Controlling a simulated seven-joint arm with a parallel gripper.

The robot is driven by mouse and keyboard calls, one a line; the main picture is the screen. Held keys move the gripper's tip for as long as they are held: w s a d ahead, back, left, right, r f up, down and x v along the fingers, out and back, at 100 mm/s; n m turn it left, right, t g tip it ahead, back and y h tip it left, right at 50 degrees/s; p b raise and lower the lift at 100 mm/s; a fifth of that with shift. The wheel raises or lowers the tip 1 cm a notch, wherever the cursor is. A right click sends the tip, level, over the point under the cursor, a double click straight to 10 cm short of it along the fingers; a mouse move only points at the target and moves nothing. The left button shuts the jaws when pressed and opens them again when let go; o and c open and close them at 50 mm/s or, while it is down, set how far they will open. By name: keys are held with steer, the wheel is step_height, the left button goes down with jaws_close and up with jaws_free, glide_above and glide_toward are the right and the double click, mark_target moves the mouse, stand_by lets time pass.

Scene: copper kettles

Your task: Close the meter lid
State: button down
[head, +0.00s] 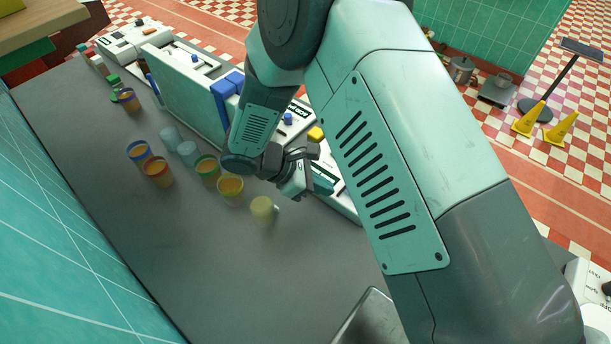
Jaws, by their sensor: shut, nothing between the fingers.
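A row of white meter housings (128,42) runs along the far side of the grey bench. A large flat pale-green panel (183,98) stands raised in this row, with blue blocks (228,86) at its right end; it looks like an open lid, but I cannot tell for certain. My gripper (312,182) is shut and empty, to the right of the panel and apart from it. It is over or beside the white housing with a yellow knob (316,134). My arm and gripper hide much of this housing, so any contact is unclear.
Several small cups stand on the bench (110,210), including a pale one (263,209) just left of my gripper and an orange one (230,188). A metal container (378,320) is at the front edge. The bench's front left is clear.

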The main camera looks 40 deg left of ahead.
steer(key=shift+w+d+f, duration=0.15)
steer(key=shift+w+d, duration=1.35)
steer(key=shift+w, duration=0.1)
steer(key=w, duration=1)
steer(key=shift+w, duration=0.3)
steer(key=shift+d, duration=0.1)
steer(key=shift+s+a, duration=0.3)
steer(key=shift+a, duration=0.05)
steer(key=shift+s+a, duration=1.2)
steer(key=v, duration=1)
steer(key=shift+s+f, duration=0.1)
